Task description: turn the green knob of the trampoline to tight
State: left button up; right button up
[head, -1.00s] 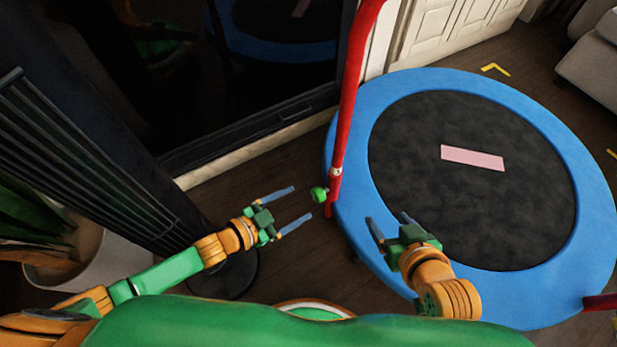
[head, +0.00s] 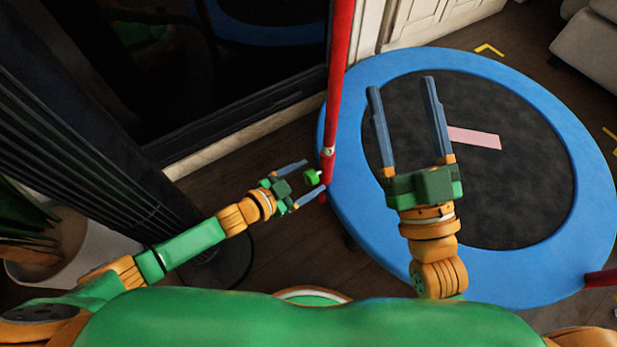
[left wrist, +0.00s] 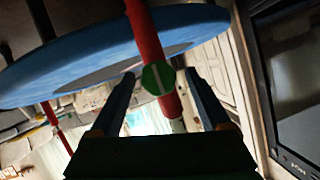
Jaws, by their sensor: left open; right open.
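The green knob (head: 312,177) sits on the lower part of the trampoline's red post (head: 337,110). In the left wrist view the knob (left wrist: 158,78) is a round green disc with a pale line across its face, in front of the red post. My left gripper (head: 313,175) is open, its fingers on either side of the knob in the head view; I cannot tell whether they touch it. My right gripper (head: 403,85) is open and empty above the trampoline (head: 350,215), which has a blue rim and black mat.
A pink strip (head: 474,138) lies on the trampoline mat. A dark slatted tower (head: 110,190) and a white plant pot (head: 60,255) stand at the left. A dark glass panel (head: 235,75) is behind the post.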

pick_arm(q)
jog(key=shift+w+d+f, duration=0.1)
jog(key=shift+w+d, duration=0.15)
jog(key=c, duration=0.8)
grip_shut()
pick_arm(e)
jog(key=shift+s+r+t, duration=0.1)
jog(key=shift+r+t, duration=0.5)
jog(key=shift+r, duration=0.1)
